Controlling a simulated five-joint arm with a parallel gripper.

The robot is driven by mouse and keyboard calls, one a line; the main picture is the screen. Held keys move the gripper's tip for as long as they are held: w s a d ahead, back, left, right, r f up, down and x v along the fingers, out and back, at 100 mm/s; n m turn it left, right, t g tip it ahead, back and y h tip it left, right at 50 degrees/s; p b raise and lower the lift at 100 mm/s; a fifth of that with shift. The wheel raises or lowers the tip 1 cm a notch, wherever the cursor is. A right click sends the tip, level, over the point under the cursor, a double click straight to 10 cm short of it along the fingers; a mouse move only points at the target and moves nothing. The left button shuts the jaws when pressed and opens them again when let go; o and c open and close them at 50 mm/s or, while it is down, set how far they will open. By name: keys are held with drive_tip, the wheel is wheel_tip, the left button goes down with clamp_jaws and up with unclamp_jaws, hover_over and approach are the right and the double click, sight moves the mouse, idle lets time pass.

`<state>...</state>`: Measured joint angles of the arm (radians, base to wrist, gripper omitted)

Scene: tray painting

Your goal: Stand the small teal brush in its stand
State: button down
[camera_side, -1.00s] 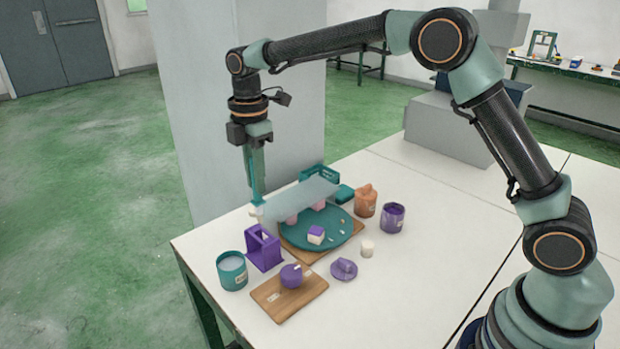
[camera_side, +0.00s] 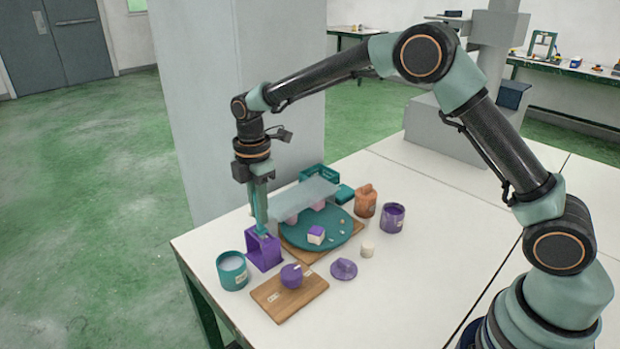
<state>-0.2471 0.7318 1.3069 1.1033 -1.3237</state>
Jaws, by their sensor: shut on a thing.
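My gripper (camera_side: 261,200) points straight down over the purple stand (camera_side: 264,255) at the left of the table. It is shut on the small teal brush (camera_side: 263,231), which is upright; its lower end is at the top of the stand. The brush is small in this view and partly hidden by the fingers, and I cannot tell how far it is inside the stand.
A teal tray (camera_side: 300,243) on a wooden board stands right of the stand, with a translucent sheet (camera_side: 303,196) behind. A teal pot (camera_side: 232,270) is close at left. A wooden block (camera_side: 290,298) with a purple knob is in front. Orange (camera_side: 365,203) and purple (camera_side: 392,217) pots stand right.

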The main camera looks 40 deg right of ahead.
drive_tip(key=shift+f, duration=0.35)
idle(0.4)
drive_tip(key=c, duration=0.7)
unclamp_jaws()
drive_tip(key=shift+o, duration=0.2)
drive_tip(key=o, duration=0.4)
drive_tip(key=shift+r, duration=0.1)
drive_tip(key=shift+r, duration=2.95)
